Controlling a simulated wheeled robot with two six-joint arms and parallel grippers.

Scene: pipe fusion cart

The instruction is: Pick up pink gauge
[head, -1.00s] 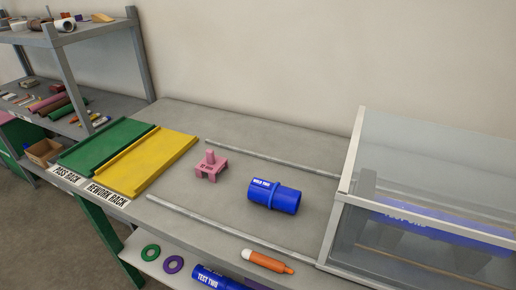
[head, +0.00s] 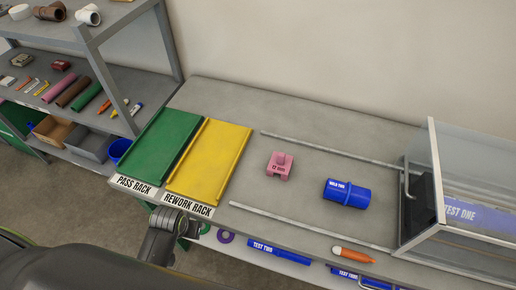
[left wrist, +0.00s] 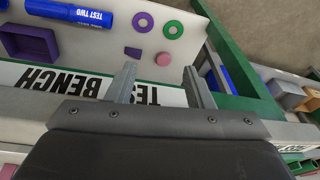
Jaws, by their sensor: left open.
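The pink gauge (head: 279,165) sits on the grey bench top between two metal rails, right of the yellow rework rack. In the head view my left gripper (head: 180,222) is low at the bench's front edge, by the rack labels, to the left of the gauge and nearer me. In the left wrist view my left gripper (left wrist: 160,82) is open with nothing between its fingers, and the gauge does not show there. My right gripper is not in view.
The green pass rack (head: 155,145) and yellow rework rack (head: 210,160) lie at left. A blue pipe piece (head: 347,193) lies right of the gauge, with an orange marker (head: 353,255) near the front rail. A clear-walled case (head: 470,190) stands at right.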

